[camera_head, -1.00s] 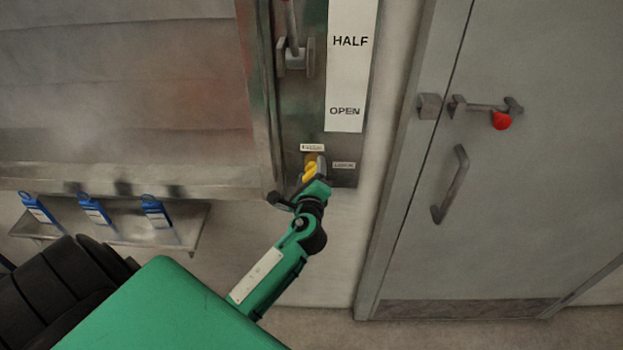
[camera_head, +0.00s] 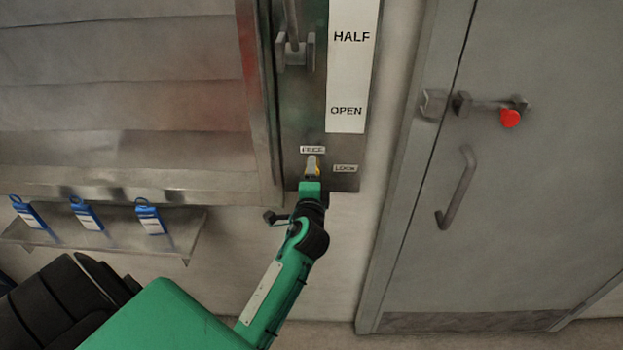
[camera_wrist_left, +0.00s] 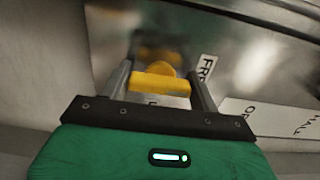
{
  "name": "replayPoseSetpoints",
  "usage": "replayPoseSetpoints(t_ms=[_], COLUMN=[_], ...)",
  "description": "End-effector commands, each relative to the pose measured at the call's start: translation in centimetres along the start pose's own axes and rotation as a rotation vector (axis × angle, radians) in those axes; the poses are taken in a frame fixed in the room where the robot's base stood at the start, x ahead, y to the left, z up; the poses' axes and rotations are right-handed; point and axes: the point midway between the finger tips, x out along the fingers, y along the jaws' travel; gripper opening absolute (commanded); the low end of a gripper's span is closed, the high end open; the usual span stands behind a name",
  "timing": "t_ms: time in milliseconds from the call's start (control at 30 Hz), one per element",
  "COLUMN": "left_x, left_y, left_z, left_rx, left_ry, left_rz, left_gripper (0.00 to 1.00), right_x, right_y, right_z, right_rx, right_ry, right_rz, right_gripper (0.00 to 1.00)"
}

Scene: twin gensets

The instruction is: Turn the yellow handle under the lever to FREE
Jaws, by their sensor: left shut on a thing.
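The yellow handle (camera_wrist_left: 160,84) shows in the left wrist view as a bar with a rounded hub, spanning the space between my two grey fingers. My left gripper (camera_head: 312,166) is shut on it at the bottom of the metal panel and largely covers it in the head view. The LOCK label (camera_head: 345,168) is to the right. The lever (camera_head: 293,45) is above on the same panel, its upper end cut off by the frame. My right gripper is not in view.
A white strip (camera_head: 350,70) reads HALF and OPEN beside the lever. A shelf (camera_head: 185,235) with several blue tags is at left. A grey door (camera_head: 540,190) with a handle and red-knobbed latch is at right. Bare wall lies between panel and door.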

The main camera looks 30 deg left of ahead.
Motion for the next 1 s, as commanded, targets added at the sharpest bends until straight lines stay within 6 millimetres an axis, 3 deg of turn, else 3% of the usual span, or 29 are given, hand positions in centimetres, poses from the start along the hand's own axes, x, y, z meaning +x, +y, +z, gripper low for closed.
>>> replayPoseSetpoints(t_ms=[500, 533, 600, 1000], left_x=[-0.02, -0.02, -0.01, -0.64], left_y=[0.11, 0.11, 0.10, 0.14], left_z=[0.00, 0.00, 0.00, -0.03], left_rx=[-0.018, -0.018, -0.018, -0.017], left_ry=[0.000, 0.000, 0.000, 0.001], left_rz=[0.003, 0.003, 0.002, 0.001], left_gripper=[0.39, 0.68, 0.81, 0.84], right_x=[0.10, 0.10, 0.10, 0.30], right_y=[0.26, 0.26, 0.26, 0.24], right_z=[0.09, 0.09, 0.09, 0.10], right_rx=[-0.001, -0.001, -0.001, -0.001], right_ry=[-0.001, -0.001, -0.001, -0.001], right_rz=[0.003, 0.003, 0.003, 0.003], right_gripper=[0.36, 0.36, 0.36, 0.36])
